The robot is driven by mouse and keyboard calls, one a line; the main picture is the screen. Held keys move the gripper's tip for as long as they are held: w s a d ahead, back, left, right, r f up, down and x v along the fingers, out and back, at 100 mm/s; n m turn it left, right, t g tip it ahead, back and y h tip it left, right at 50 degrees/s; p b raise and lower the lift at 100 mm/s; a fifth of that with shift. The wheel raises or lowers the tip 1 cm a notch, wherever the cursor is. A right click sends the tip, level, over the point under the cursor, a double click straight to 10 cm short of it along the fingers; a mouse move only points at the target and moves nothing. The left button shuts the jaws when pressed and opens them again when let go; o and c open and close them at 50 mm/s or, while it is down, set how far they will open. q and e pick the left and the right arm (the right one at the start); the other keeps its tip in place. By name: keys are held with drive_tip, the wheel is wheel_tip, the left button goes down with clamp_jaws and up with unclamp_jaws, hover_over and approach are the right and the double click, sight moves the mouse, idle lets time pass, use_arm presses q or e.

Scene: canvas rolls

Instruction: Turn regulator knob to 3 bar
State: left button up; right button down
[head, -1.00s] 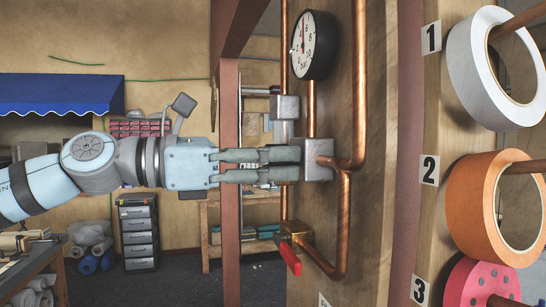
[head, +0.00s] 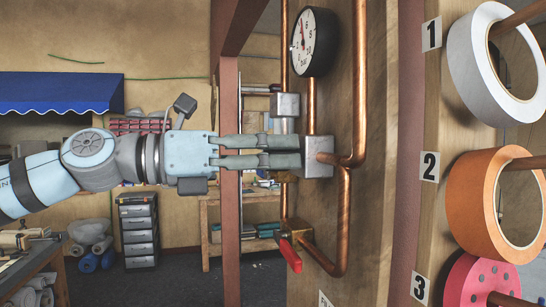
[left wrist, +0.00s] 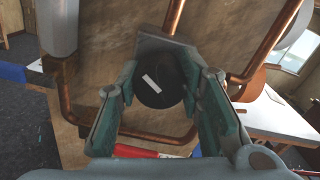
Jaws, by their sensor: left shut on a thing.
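The regulator is a grey metal block (head: 318,158) on the copper piping of the wooden board. Its round dark knob (left wrist: 170,92), with a white mark slanting down to the right, shows in the left wrist view between the fingers. My left gripper (head: 291,151) is shut on the knob, a finger on either side; it also shows in the left wrist view (left wrist: 160,80). In the head view the fingers hide the knob. A round gauge (head: 316,42) with a white dial hangs above the block; its exact reading is too small to tell. My right gripper is not in view.
A red-handled valve (head: 290,255) sits on the pipe below the regulator. Copper pipes (head: 360,90) run close to the right of the block. Tape rolls, including an orange one (head: 470,205), hang on pegs farther right. A post (head: 229,180) stands behind the gripper.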

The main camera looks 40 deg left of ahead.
use_arm(q)
drive_tip(key=n, duration=0.6)
drive_tip(key=shift+a+r+n+b, duration=0.1)
drive_tip(key=shift+n+b, duration=0.2)
drive_tip(key=shift+b, duration=0.05)
idle(0.4)
drive_tip(key=o, duration=1.2)
drive_tip(key=shift+c, duration=0.2)
drive_tip(key=shift+s, duration=0.3)
drive_tip(key=v, duration=0.7)
